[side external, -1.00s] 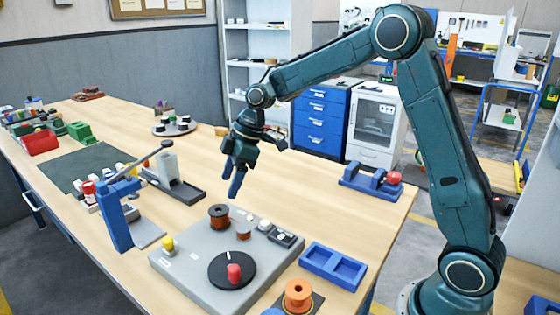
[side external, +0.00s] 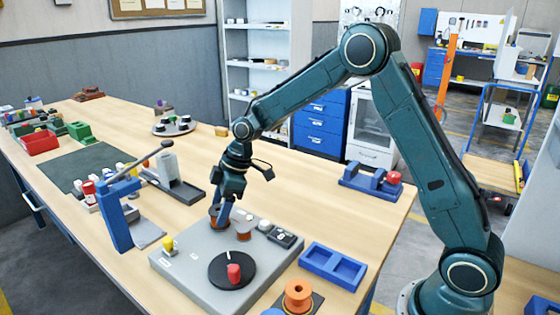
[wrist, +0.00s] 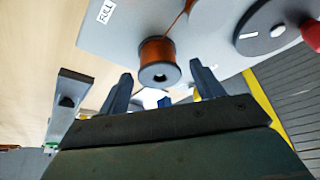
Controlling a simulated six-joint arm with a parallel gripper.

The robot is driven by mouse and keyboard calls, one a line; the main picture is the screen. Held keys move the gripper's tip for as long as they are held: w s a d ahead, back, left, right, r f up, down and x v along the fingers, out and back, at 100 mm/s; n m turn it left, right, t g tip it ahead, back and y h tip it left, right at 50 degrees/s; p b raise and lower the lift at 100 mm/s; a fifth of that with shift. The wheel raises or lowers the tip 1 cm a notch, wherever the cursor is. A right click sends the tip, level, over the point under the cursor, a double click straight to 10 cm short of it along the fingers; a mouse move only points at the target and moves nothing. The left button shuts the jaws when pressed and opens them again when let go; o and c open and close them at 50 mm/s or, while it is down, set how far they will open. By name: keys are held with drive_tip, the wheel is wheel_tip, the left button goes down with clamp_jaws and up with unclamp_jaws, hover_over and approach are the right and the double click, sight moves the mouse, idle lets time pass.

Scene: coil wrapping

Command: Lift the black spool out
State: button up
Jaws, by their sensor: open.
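The black spool (side external: 213,213), wound with copper-coloured wire, stands on the grey base plate (side external: 190,271) of the winding unit. In the wrist view the spool (wrist: 158,62) shows its dark end with a centre hole, and a strand of wire runs up from it. My gripper (side external: 223,221) is open and low over the spool, its fingers partly hiding it in the side view. In the wrist view the gripper (wrist: 161,72) has one finger to each side of the spool in the picture, with nothing held. I cannot tell whether the fingers touch it.
A black disc with a red knob (side external: 234,272) and a yellow knob (side external: 168,244) are on the same plate. A blue lever stand (side external: 118,215) is at the left. A blue two-pocket tray (side external: 333,266) and an orange spool (side external: 298,294) are at the right. A FULL label (wrist: 107,12) is near the spool.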

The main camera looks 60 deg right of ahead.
drive_tip(key=shift+x, duration=0.9)
drive_tip(key=c, duration=1.1)
